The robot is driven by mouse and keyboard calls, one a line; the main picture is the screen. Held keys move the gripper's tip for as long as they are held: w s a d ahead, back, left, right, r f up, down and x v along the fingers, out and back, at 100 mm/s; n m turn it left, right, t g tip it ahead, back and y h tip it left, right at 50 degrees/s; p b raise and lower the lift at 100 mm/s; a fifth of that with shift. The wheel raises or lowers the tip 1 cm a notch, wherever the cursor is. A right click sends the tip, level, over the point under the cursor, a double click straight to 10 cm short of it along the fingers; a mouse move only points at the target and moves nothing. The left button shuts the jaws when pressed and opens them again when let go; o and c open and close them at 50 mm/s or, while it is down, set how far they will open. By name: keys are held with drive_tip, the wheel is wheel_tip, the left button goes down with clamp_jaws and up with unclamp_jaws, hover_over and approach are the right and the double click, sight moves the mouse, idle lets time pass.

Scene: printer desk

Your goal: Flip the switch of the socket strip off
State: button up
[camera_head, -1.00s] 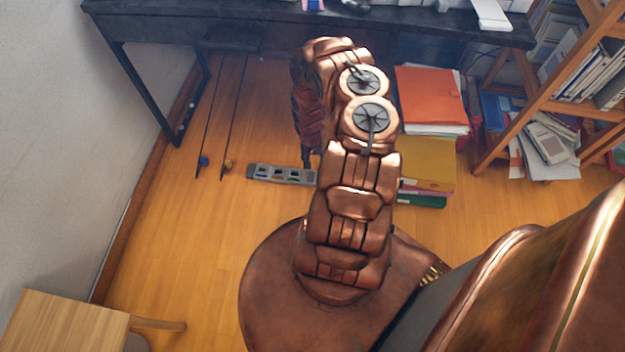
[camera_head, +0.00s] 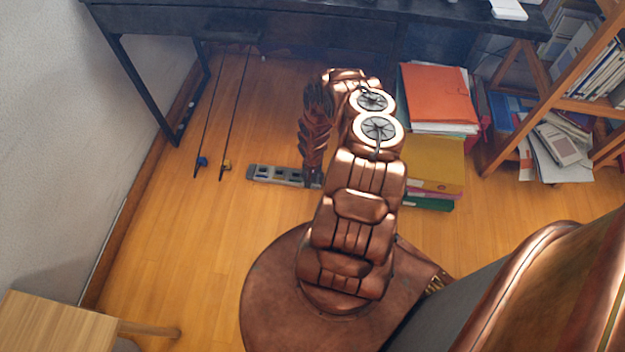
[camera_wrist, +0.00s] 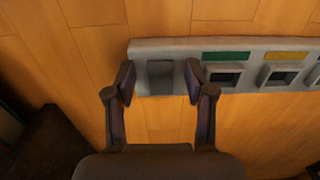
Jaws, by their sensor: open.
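The grey socket strip (camera_head: 251,172) lies on the wooden floor, left of my arm in the head view. Its right end is hidden behind my gripper (camera_head: 314,182). In the wrist view the strip (camera_wrist: 172,47) runs across the top and off the right edge. Its dark switch (camera_wrist: 161,77) sits at the strip's left end, beside several sockets with coloured labels. My gripper (camera_wrist: 159,84) is open and empty, its two fingertips on either side of the switch. I cannot tell whether the fingertips touch the strip, nor which way the switch is tipped.
A dark desk (camera_head: 300,22) stands behind the strip. Stacked folders (camera_head: 435,160) stand right of my arm, beside a wooden shelf (camera_head: 545,115). A wooden stool (camera_head: 60,325) is at lower left.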

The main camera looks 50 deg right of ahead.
drive_tip(key=shift+f, duration=0.1)
drive_tip(key=shift+c, duration=0.3)
clamp_jaws()
drive_tip(key=shift+w+d+p, duration=0.15)
drive_tip(key=shift+w+p, duration=0.05)
drive_tip(key=shift+p, duration=0.35)
drive_tip(key=shift+d+g+y+p, duration=0.1)
drive_tip(key=shift+g+y+p, duration=0.2)
drive_tip(key=shift+p, duration=0.25)
drive_tip(key=shift+g+y+p, duration=0.3)
drive_tip(key=shift+y+p, duration=0.15)
drive_tip(key=shift+y, duration=0.05)
drive_tip(key=shift+d, duration=0.1)
drive_tip(key=shift+y, duration=0.3)
drive_tip(key=shift+g, duration=0.3)
